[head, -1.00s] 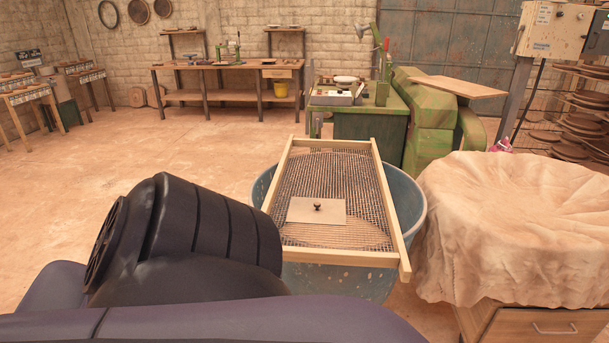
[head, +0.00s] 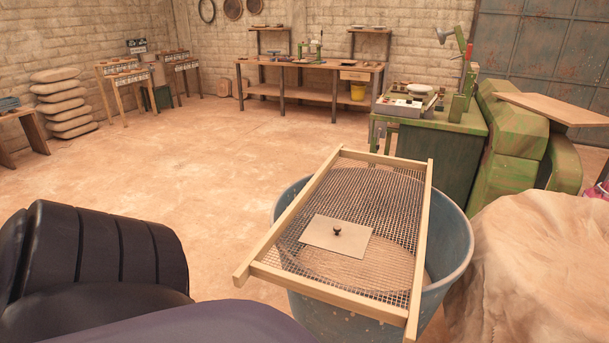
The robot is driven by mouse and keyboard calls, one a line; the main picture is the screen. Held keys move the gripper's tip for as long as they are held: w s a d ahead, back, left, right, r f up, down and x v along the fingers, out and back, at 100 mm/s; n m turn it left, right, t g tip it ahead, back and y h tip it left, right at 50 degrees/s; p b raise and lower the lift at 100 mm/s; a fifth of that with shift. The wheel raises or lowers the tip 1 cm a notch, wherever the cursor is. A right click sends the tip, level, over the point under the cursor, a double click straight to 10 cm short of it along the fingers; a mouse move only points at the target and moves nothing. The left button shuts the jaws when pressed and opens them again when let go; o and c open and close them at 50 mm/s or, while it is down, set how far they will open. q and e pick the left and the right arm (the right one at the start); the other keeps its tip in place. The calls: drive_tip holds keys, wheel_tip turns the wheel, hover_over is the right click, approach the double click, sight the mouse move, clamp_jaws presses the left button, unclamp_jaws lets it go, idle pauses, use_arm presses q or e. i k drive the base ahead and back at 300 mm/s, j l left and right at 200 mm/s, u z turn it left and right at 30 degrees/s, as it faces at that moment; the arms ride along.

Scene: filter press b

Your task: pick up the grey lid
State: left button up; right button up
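The sieve rests across the rim of a large blue-grey tub (head: 456,257). Nothing is holding the lid. Dark parts of my own arm fill the lower left of the view, to the left of the tub. Neither of my grippers shows in the head view.
A cloth-covered stand (head: 545,265) is close to the tub's right side. Behind the tub are a green cabinet (head: 435,150) and a green machine (head: 512,135). A wooden workbench (head: 310,68) stands at the back wall. The floor left of the tub is open.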

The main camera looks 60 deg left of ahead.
sight(351, 239)
drive_tip(key=i+u, duration=0.2)
drive_tip(key=u, duration=0.2)
drive_tip(key=i+l+u, duration=0.1)
drive_tip(key=u, duration=0.25)
drive_tip(key=i+l+u, duration=0.15)
drive_tip(key=i+u, duration=0.25)
drive_tip(key=k, duration=0.1)
